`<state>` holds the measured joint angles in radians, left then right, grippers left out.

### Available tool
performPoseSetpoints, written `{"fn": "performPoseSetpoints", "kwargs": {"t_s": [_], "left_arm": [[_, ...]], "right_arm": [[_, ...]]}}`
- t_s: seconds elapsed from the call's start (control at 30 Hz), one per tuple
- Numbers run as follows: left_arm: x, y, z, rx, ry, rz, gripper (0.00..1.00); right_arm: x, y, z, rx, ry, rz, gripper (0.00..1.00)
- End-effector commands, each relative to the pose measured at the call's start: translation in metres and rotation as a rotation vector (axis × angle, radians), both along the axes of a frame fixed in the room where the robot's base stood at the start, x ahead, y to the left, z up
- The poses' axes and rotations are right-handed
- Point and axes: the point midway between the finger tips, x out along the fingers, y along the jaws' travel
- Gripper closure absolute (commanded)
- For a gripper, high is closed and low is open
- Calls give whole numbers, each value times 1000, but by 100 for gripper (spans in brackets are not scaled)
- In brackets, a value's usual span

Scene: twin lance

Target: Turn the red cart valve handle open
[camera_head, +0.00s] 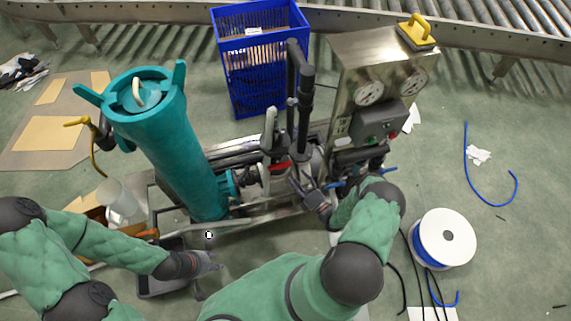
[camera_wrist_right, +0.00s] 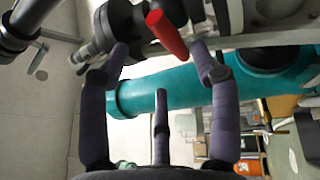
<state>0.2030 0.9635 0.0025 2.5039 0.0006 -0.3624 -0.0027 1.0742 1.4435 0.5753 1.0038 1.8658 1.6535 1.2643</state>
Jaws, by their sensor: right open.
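The red valve handle (camera_head: 280,166) is on the cart's pipework, right of the big teal cylinder (camera_head: 170,135). In the right wrist view the red handle (camera_wrist_right: 167,33) is a short tilted bar at the top, between the fingertips in the picture. My right gripper (camera_head: 312,198) is beside the pipework, to the lower right of the handle. Its fingers are spread with nothing between them in the right wrist view (camera_wrist_right: 160,52), and the handle looks just beyond the tips. My left gripper (camera_head: 212,265) is low in front of the cart, near a grey tray; its finger opening is unclear.
A steel gauge box (camera_head: 375,75) and black pipes (camera_head: 300,90) stand close behind the handle. A blue crate (camera_head: 255,55) is behind. A white cable reel (camera_head: 443,240) stands at the right, with loose hoses. Open floor lies further right.

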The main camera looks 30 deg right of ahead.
Motion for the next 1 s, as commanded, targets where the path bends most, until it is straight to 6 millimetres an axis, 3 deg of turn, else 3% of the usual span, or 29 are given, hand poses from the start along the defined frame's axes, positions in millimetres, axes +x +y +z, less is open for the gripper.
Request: {"fn": "performPoseSetpoints", "kwargs": {"t_s": [0.2, 0.4, 0.6, 0.9, 1.0], "left_arm": [[0, 0, -9, 0, 0, 0, 60], [0, 0, -15, 0, -1, 0, 60], [0, 0, -17, 0, -1, 0, 60], [0, 0, -17, 0, -1, 0, 60], [0, 0, -17, 0, -1, 0, 60]], "right_arm": [[40, 8, 6, -4, -2, 6, 37], [67, 12, 12, -3, -1, 5, 37], [79, 14, 14, -3, 1, 3, 37], [81, 14, 15, -3, 1, 3, 37], [81, 14, 15, -3, 1, 3, 65]]}}
